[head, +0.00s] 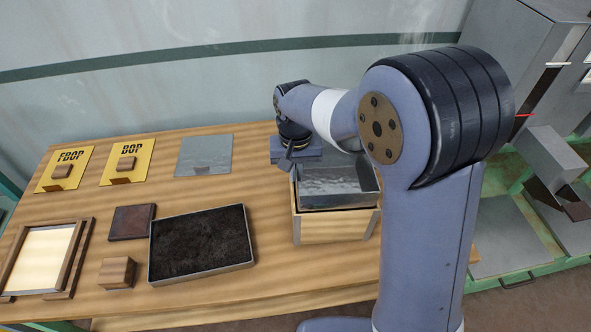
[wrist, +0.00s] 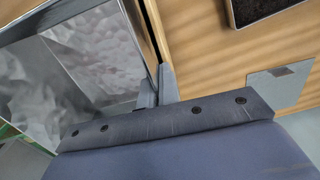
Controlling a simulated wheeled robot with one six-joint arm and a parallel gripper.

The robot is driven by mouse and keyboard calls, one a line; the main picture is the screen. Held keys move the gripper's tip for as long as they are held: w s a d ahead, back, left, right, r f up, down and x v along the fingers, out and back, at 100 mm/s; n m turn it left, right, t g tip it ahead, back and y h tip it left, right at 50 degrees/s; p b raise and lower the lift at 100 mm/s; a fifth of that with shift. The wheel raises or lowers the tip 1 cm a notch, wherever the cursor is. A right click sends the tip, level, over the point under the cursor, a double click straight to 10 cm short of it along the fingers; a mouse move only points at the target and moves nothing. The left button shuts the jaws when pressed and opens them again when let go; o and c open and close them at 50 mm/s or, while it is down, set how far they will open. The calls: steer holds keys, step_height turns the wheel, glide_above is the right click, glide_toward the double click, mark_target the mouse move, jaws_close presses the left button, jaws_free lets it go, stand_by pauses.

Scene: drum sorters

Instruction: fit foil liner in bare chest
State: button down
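The foil liner (head: 340,187) is a shiny, open silver box at the wooden chest (head: 334,228). Its walls stand above the chest's front rim in the head view; how deep it sits cannot be told. The liner also fills the left of the wrist view (wrist: 95,50), with a strip of chest wood (wrist: 148,32) beside its wall. My gripper (head: 292,172) is at the liner's left wall. In the wrist view its fingers (wrist: 157,88) are close together, one on each side of that wall, pinching it. The fingertips are mostly hidden in the head view.
Left of the chest are a dark-filled tray (head: 252,262), a dark block (head: 131,222), a wooden block (head: 117,271) and a framed panel (head: 40,258). Behind are two yellow cards (head: 125,150) and a grey plate (head: 203,155). A grey machine (head: 510,60) stands right.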

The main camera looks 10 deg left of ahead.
steer(key=shift+f, duration=0.25)
steer(key=shift+r, duration=0.15)
steer(key=shift+r+p, duration=2.9)
steer(key=shift+r, duration=0.75)
steer(key=shift+f+b, duration=2.4)
steer(key=shift+f, duration=1.4)
steer(key=c, duration=1.6)
jaws_free()
